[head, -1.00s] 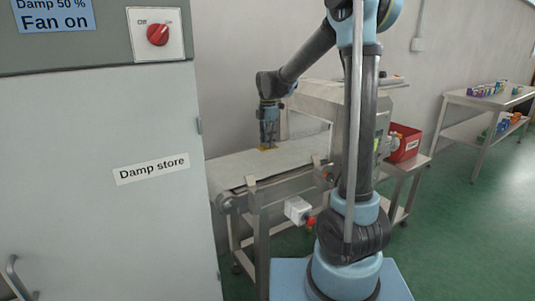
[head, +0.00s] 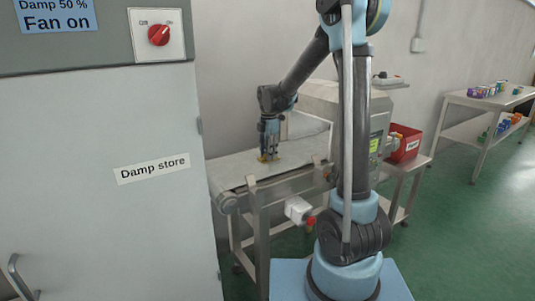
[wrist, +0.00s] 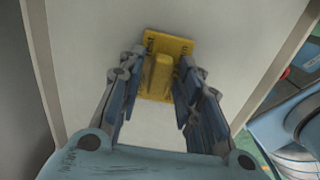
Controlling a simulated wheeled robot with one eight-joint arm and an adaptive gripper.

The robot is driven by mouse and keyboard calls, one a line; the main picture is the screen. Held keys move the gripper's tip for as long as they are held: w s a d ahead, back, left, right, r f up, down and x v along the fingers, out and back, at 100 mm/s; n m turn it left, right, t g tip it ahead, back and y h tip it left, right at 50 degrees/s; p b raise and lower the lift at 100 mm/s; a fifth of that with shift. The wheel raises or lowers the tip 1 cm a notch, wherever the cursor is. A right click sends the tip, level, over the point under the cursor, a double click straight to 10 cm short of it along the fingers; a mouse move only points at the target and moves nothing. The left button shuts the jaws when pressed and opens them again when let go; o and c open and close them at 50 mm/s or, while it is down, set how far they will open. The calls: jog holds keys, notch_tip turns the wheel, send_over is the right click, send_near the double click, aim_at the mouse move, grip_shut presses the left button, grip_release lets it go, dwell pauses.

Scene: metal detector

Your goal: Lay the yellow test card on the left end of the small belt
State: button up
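The yellow test card (head: 266,158) lies on the light belt (head: 235,172), about midway between its left end and the detector housing. In the wrist view the card (wrist: 170,44) appears flat on the belt (wrist: 90,50), with a raised yellow block along its middle. My gripper (head: 268,152) is low over the card. In the wrist view its two fingers (wrist: 162,72) stand apart on either side of the block, with a narrow gap showing on each side. The fingers look open. The exact fingertip height above the card cannot be told.
The metal detector housing (head: 345,103) stands right of the card over the belt. A white box (head: 297,209) with a red button is on the belt's front. A red bin (head: 408,144) is beyond. The damp store cabinet (head: 105,180) stands at left. The belt left of the card is bare.

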dwell(0.3)
notch_tip(320, 180, up, 12)
jog(key=f, duration=0.1)
jog(key=s+d+r+m, duration=0.1)
jog(key=s+d+m, duration=0.5)
jog(key=s+d, duration=0.3)
jog(key=s+d+f+m, duration=0.4)
jog(key=s+f+m, duration=0.1)
jog(key=s, duration=0.3)
jog(key=s+d+f+m+t, duration=0.1)
jog(key=s+d+f+m, duration=0.3)
jog(key=s+m, duration=0.3)
jog(key=s+d+f+m+t, duration=0.1)
jog(key=s+d+f+m, duration=0.3)
jog(key=s, duration=0.5)
notch_tip(320, 180, down, 2)
jog(key=m, duration=0.2)
jog(key=shift+s+d+f+m, duration=0.2)
jog(key=shift+d+f+m, duration=0.05)
jog(key=shift+d+m, duration=0.05)
